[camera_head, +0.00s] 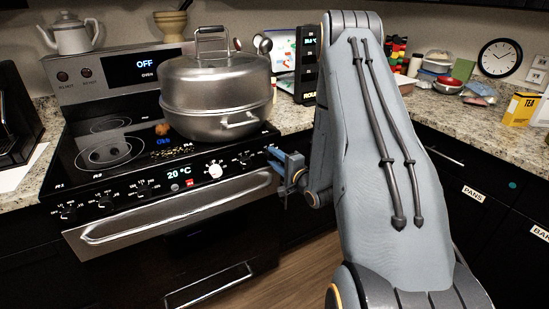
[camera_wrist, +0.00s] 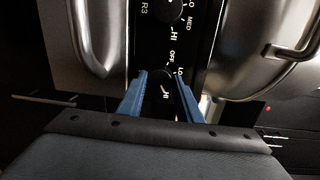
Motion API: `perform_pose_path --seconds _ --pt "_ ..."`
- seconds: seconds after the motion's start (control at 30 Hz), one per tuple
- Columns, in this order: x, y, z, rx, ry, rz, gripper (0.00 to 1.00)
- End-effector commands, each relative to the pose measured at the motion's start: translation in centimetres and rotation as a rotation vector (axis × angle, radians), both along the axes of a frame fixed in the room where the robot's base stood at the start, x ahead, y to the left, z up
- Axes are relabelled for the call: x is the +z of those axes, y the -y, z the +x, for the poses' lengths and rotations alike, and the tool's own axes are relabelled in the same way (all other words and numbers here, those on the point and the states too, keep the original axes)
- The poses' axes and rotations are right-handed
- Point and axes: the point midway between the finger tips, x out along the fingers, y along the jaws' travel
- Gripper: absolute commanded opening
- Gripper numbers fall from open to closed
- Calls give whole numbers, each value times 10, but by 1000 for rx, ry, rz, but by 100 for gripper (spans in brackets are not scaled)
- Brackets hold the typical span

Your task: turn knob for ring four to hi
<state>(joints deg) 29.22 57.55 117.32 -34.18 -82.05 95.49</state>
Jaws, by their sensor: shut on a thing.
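My gripper (camera_head: 274,152) is at the right end of the stove's front control panel in the head view. In the wrist view its two blue fingers (camera_wrist: 160,84) are shut on a dark knob (camera_wrist: 158,98), one finger on each side. In the head view the gripper hides the held knob. Another knob (camera_wrist: 170,12), with R3 lettering beside it, is at the top of the wrist view.
A large lidded steel stockpot (camera_head: 215,95) stands on the right of the stove (camera_head: 85,180), close above the panel. The oven handle (camera_head: 180,208) runs below the knobs. Floor (camera_head: 295,240) is clear before the stove.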

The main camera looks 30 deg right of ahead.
Motion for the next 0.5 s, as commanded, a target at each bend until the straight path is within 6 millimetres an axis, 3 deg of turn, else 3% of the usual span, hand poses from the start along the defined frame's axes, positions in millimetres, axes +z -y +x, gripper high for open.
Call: perform_pose_path --seconds 0.5 --pt "-1 0 0 -1 -7 167 9"
